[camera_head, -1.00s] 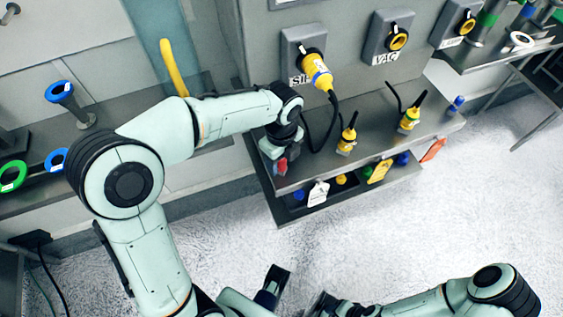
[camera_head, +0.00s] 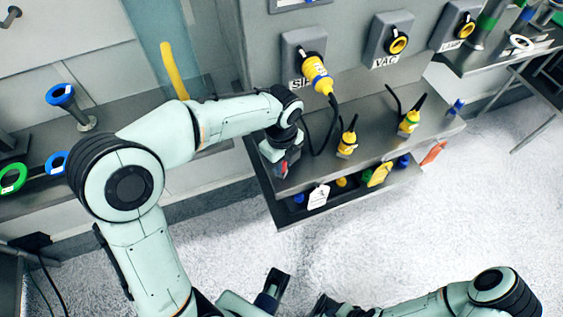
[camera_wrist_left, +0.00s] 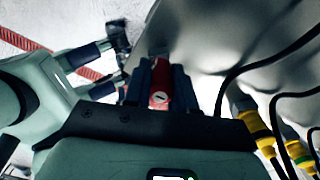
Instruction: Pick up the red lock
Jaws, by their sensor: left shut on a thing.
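The red lock (camera_wrist_left: 160,97) sits between the two dark fingers of my left gripper (camera_wrist_left: 160,84) in the left wrist view, with its keyhole face showing. The fingers are shut on its sides. In the head view the lock (camera_head: 283,166) is a small red patch at my left gripper, by the left front edge of the grey metal shelf (camera_head: 330,172). Most of it is hidden there by the gripper and wrist. My right gripper (camera_wrist_left: 97,71) shows at the left of the wrist view, with its fingers apart and nothing seen between them.
Yellow plugs with black cables (camera_head: 347,142) stand on the shelf to the right. A yellow connector (camera_head: 317,76) hangs from the wall socket. A lower shelf holds a white tag (camera_head: 318,196), a yellow tag (camera_head: 380,173) and small coloured items. The floor in front is clear.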

